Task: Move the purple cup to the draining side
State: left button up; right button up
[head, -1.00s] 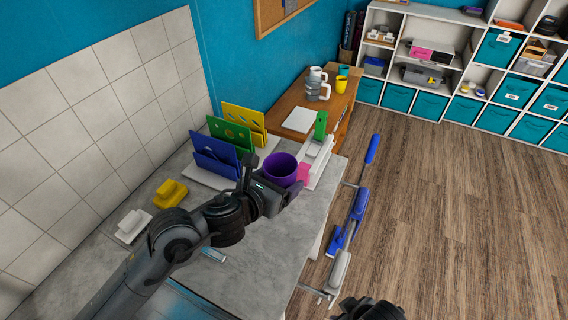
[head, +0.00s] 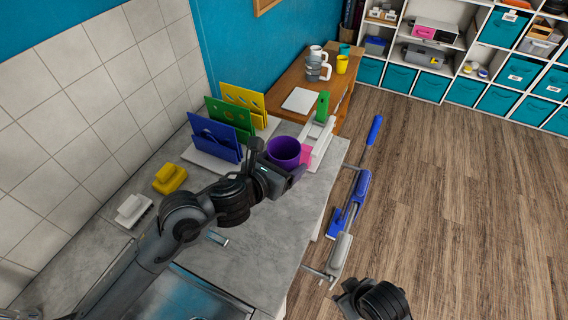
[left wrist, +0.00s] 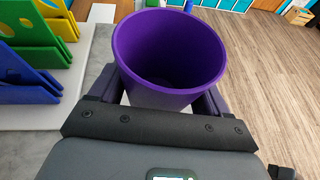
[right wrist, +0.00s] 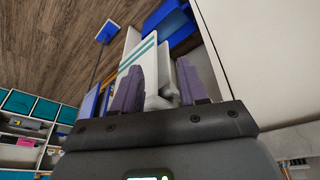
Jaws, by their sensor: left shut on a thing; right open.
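The purple cup (head: 284,153) is upright in the grasp of my left gripper (head: 290,176), above the grey counter. In the left wrist view the cup (left wrist: 168,94) sits between the two fingers, its open top facing the camera and its inside empty. Its base is hidden, so I cannot tell whether it touches the counter. My right gripper (right wrist: 158,88) is open and empty in the right wrist view; in the head view only part of my right arm shows at the bottom right, over the floor.
Blue (head: 215,139), green (head: 230,117) and yellow (head: 244,103) boards stand in a white rack at the wall. Yellow (head: 169,178) and white (head: 133,209) holders lie at the left. A white-and-green item (head: 321,108) is behind the cup. Blue-handled tools (head: 358,190) hang at the counter's right edge.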

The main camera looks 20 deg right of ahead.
pick_arm(q)
jog(key=shift+f+b, duration=2.95)
jog(key=shift+b, duration=0.05)
jog(key=shift+f+b, duration=0.55)
jog(key=shift+b, duration=0.1)
jog(key=shift+f, duration=0.15)
jog(key=shift+f+b, duration=0.35)
jog(key=shift+b, duration=0.4)
jog(key=shift+f, duration=0.15)
jog(key=shift+f+b, duration=0.6)
jog(key=shift+b, duration=0.3)
